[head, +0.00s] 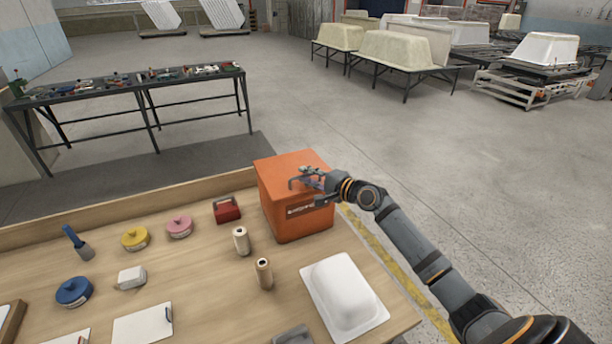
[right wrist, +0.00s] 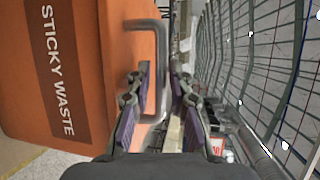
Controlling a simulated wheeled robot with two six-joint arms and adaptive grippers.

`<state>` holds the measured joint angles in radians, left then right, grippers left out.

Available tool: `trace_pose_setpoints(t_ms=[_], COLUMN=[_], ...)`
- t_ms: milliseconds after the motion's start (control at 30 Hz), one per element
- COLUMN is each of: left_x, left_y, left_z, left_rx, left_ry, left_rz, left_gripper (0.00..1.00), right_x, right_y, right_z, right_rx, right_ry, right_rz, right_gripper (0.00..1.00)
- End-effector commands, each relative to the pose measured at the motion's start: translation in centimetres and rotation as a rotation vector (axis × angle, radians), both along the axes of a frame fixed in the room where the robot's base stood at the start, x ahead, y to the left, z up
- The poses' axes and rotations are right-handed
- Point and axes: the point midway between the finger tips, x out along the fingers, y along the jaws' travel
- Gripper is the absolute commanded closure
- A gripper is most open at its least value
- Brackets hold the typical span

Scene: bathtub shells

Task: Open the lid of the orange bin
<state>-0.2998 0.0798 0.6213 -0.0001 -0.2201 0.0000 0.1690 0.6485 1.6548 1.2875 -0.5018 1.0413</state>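The orange bin (head: 295,222) stands at the far right corner of the wooden table, and its lid (head: 282,163) looks shut. In the right wrist view the bin's side (right wrist: 60,30) carries a "STICKY WASTE" label, and a grey bar handle (right wrist: 160,50) sticks out from it. My right gripper (head: 306,180) is at the bin's front upper edge. In the right wrist view its fingers (right wrist: 160,66) stand apart on either side of the handle bar, with gaps visible. My left gripper is not in view.
A white tub-shaped moulding (head: 345,297) lies in front of the bin. Two rolls (head: 241,241) and a red box (head: 227,210) stand to its left. Blue, yellow and pink round containers (head: 180,227) are further left. The floor right of the table is clear.

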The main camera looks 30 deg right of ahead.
Motion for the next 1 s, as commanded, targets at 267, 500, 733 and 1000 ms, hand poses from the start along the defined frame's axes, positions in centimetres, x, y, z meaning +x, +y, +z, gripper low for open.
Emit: trace_pose_setpoints(t_ms=[267,500,733,1000], left_x=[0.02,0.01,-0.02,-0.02], left_y=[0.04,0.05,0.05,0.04], left_z=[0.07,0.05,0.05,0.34], left_rx=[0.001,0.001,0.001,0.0], left_ry=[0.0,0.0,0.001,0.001], left_rz=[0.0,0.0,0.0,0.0], left_gripper=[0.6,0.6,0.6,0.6], right_x=[0.7,0.67,0.66,0.83], right_y=[0.37,0.33,0.32,0.32], right_z=[-0.15,-0.16,-0.17,0.1], right_rx=[0.0,0.0,0.0,0.0], right_ry=[0.001,0.001,0.001,0.006], right_rz=[0.002,0.002,0.001,0.001], right_gripper=[0.79,0.98,1.0,1.0])
